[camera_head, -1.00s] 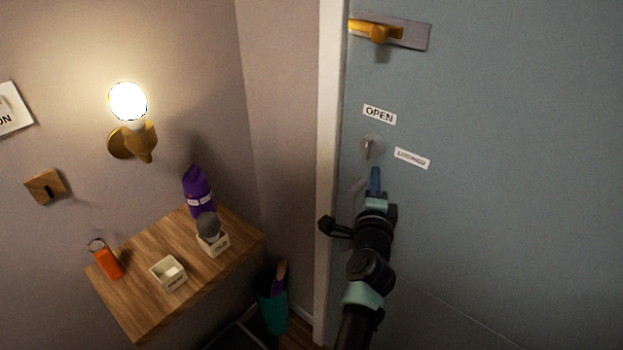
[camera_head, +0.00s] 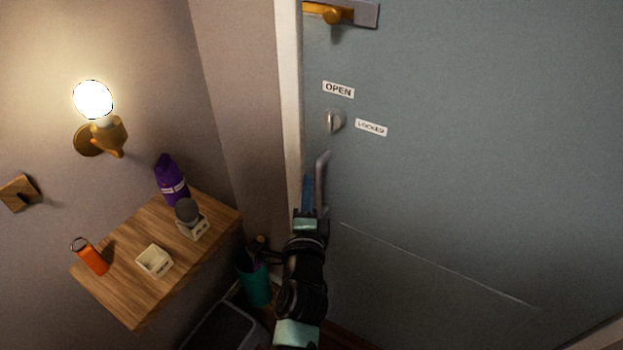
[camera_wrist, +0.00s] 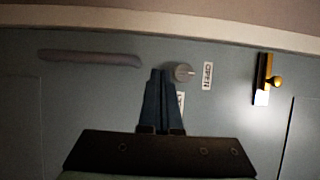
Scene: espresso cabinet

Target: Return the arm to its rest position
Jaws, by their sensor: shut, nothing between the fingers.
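My gripper (camera_head: 308,186) is shut and empty, in front of the grey-blue door (camera_head: 480,150). In the head view its blue fingers overlap the door's left edge, just left of the grey pull handle (camera_head: 321,178). In the wrist view the shut fingers (camera_wrist: 160,74) point at the door beside the round lock knob (camera_wrist: 184,72). The knob also shows in the head view (camera_head: 335,121), above my gripper, between the OPEN label (camera_head: 338,89) and the LOCKED label (camera_head: 371,127). I cannot tell the exact gap between fingers and door.
A wooden shelf (camera_head: 125,295) at left holds an orange key fob (camera_head: 92,258), a small white box (camera_head: 154,262), a grey-topped holder (camera_head: 191,223) and a purple bag (camera_head: 170,181). A lit lamp (camera_head: 93,100) hangs above. A teal bin (camera_head: 256,286) stands beside my arm. The door's right side is clear.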

